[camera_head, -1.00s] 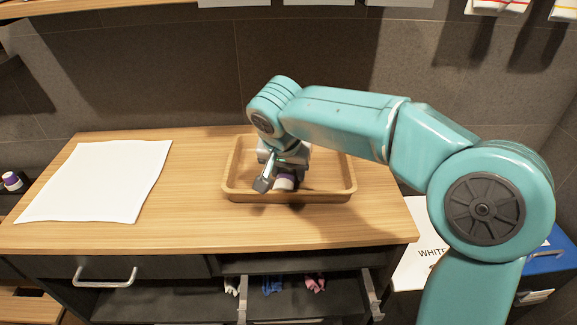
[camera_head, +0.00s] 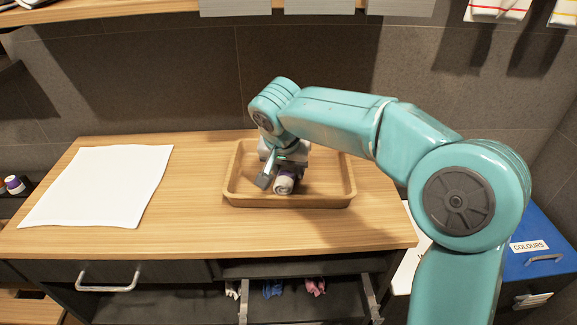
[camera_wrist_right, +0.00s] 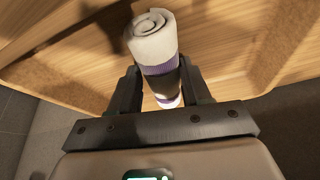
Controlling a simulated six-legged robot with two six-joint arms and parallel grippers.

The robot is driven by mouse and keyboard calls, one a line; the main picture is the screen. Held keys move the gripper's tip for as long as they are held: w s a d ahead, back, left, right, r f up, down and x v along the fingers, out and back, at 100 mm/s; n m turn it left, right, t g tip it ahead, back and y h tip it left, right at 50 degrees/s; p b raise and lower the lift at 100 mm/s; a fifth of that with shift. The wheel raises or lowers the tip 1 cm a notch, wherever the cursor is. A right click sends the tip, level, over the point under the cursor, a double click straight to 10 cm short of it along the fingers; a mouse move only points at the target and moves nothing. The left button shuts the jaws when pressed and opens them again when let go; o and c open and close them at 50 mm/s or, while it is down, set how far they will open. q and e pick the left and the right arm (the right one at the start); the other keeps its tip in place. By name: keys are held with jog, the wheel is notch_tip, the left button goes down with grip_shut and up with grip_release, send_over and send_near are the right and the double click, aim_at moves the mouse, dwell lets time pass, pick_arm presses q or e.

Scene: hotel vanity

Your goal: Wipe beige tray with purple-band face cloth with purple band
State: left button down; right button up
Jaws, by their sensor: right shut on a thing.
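The beige tray (camera_head: 330,203) is a shallow wooden-looking tray on the counter, right of its middle. My right gripper (camera_head: 273,181) points down inside the tray, toward its left half. It is shut on the rolled face cloth (camera_head: 284,186), which is white with a purple band. In the right wrist view the cloth (camera_wrist_right: 153,40) shows its spiral end and purple bands, and lies between the two fingers of the gripper (camera_wrist_right: 160,88). Whether the cloth touches the tray floor is hard to tell. My left gripper is not in view.
A white cloth or mat (camera_head: 98,187) lies flat on the left of the wooden counter (camera_head: 200,215). Below is an open drawer (camera_head: 300,300) with several small coloured cloths. A blue bin labelled COLOURS (camera_head: 535,250) stands at the right. Dark tiled wall stands behind.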

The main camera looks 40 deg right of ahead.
jog(key=shift+s+a+f+b, duration=0.1)
jog(key=shift+s+a+b, duration=0.45)
jog(key=shift+s, duration=0.2)
jog(key=shift+s+a, duration=0.25)
jog(key=shift+s, duration=0.1)
jog(key=shift+r, duration=0.2)
notch_tip(320, 180, up, 6)
jog(key=p, duration=0.5)
notch_tip(320, 180, up, 3)
jog(key=p, duration=0.2)
jog(key=shift+p, duration=0.3)
